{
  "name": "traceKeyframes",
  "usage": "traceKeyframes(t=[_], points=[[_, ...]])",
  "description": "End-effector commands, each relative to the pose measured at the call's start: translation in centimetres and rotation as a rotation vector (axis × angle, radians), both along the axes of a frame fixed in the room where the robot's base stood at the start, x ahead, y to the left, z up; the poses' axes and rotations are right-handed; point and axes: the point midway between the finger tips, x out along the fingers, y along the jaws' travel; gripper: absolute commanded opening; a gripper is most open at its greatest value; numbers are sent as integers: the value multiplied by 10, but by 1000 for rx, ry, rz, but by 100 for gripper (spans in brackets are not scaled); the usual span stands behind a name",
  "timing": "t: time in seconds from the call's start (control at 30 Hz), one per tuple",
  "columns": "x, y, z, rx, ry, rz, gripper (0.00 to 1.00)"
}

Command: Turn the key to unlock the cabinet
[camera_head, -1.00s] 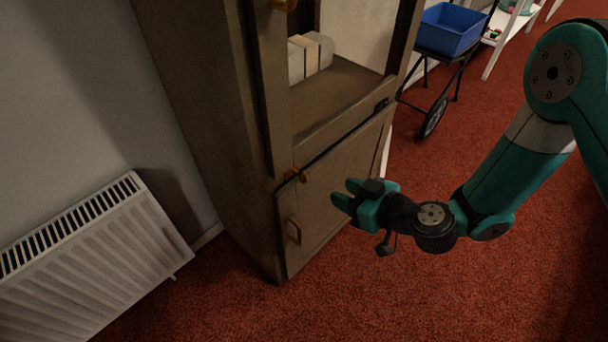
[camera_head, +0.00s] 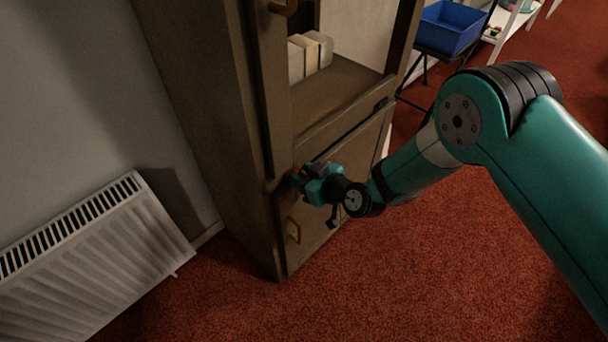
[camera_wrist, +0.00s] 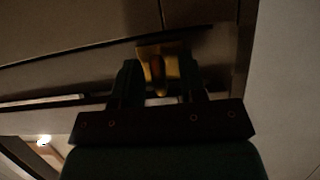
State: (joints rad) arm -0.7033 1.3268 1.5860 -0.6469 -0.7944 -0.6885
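The brown cabinet (camera_head: 318,228) stands in the middle of the head view with its lower door shut. A small brass key (camera_wrist: 158,72) sits at a yellow plate in the wrist view. In the head view my gripper (camera_head: 302,176) is at the upper left corner of the lower door and mostly hides the key. In the wrist view the two dark fingers of my gripper (camera_wrist: 158,80) stand on either side of the key. A gap shows between each finger and the key, so the gripper looks open around it. The wrist view is dark.
A brass handle (camera_head: 294,230) is on the lower door, just below my gripper. Pale books (camera_head: 308,55) stand on the open shelf above. A white radiator (camera_head: 90,245) is at the left wall. A blue bin (camera_head: 450,28) stands behind right. Red carpet is clear in front.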

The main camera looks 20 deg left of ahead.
Motion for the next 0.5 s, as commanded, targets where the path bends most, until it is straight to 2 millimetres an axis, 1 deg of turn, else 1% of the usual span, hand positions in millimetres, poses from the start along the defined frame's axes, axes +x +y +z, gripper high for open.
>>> traceKeyframes(t=[0.03,0.07,0.1,0.17,0.2,0.23,0.5], points=[[0,0,0,0,0,0,38],[0,0,0,0,0,0,34],[0,0,0,0,0,0,24],[0,0,0,0,0,0,11],[0,0,0,0,0,0,2],[0,0,0,0,0,0,0],[0,-1,0,5,13,0,0]])
